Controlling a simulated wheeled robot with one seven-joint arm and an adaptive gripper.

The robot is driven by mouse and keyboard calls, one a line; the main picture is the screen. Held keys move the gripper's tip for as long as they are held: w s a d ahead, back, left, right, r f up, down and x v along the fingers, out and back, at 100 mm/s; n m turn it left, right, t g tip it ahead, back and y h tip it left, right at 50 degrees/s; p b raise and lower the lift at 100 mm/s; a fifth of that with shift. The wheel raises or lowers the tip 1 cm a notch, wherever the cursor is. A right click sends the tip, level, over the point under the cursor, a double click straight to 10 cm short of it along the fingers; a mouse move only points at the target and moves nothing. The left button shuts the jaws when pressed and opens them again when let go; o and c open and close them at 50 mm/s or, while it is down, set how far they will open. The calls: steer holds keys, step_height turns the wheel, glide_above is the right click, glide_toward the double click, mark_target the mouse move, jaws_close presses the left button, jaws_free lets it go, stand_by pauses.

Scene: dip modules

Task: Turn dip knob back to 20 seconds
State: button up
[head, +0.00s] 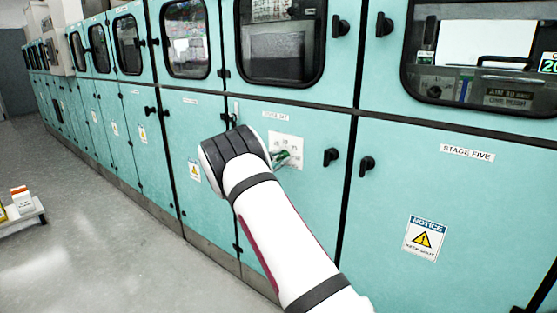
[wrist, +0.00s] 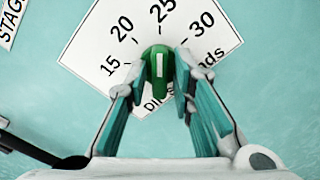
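The green dip knob (wrist: 159,69) sits on a white dial label (wrist: 100,45) in the wrist view. Its white mark is near upright, toward the printed 25; the 20 is to the left of that. My gripper (wrist: 160,78) has one finger on each side of the knob, with narrow gaps that look open, though contact at the right fingertip is hard to judge. In the head view, my gripper (head: 279,158) is at the label (head: 287,148) on a teal cabinet door, and the knob is hidden there.
A black door handle (head: 302,157) is just right of the label, and another (head: 367,164) is on the stage five door (head: 460,200). A dark handle (wrist: 40,150) shows at lower left in the wrist view.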

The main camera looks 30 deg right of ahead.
jaws_close()
steer(key=shift+n, duration=0.3)
steer(key=n+p, duration=0.1)
steer(key=n, duration=0.3)
steer(key=shift+n+p, duration=0.4)
steer(key=shift+n, duration=1.7)
steer(key=o, duration=0.5)
jaws_free()
